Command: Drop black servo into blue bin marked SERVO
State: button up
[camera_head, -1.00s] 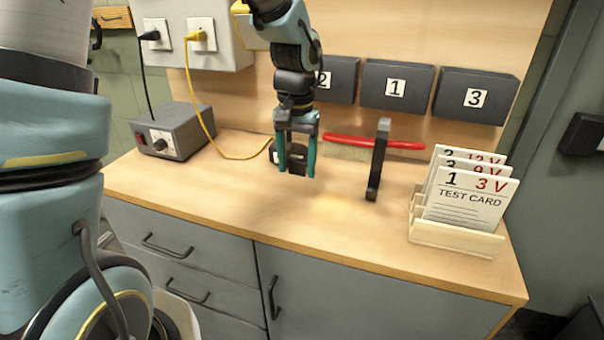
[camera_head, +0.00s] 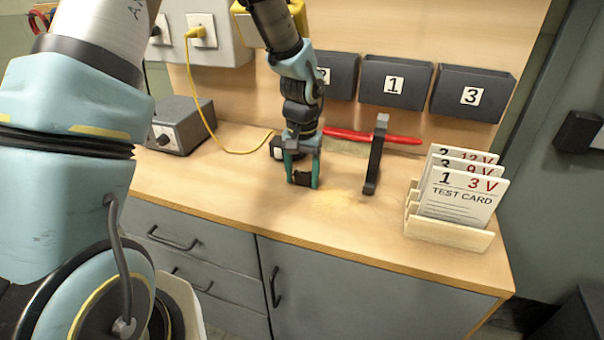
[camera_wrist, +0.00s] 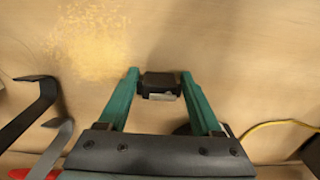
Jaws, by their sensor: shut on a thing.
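My gripper (camera_head: 303,184) is above the workbench top, with its teal fingers pointing down. It is shut on a small black servo (camera_head: 301,178). In the wrist view the servo (camera_wrist: 160,85) sits between the tips of the two fingers, with a pale patch on its lower edge. I cannot tell how far it is above the wood. No blue bin marked SERVO shows in either view.
Dark wall bins marked 1 (camera_head: 394,83) and 3 (camera_head: 471,95) hang behind the workbench (camera_head: 330,232). A black upright stand (camera_head: 376,155), a red-handled brush (camera_head: 372,136) and a test card rack (camera_head: 450,233) are right of my gripper. A grey power box (camera_head: 181,126) stands left.

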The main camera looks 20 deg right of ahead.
jog(key=shift+f, duration=0.2)
jog(key=o, duration=1.3)
jog(key=shift+o, duration=0.2)
jog(key=shift+r, duration=0.1)
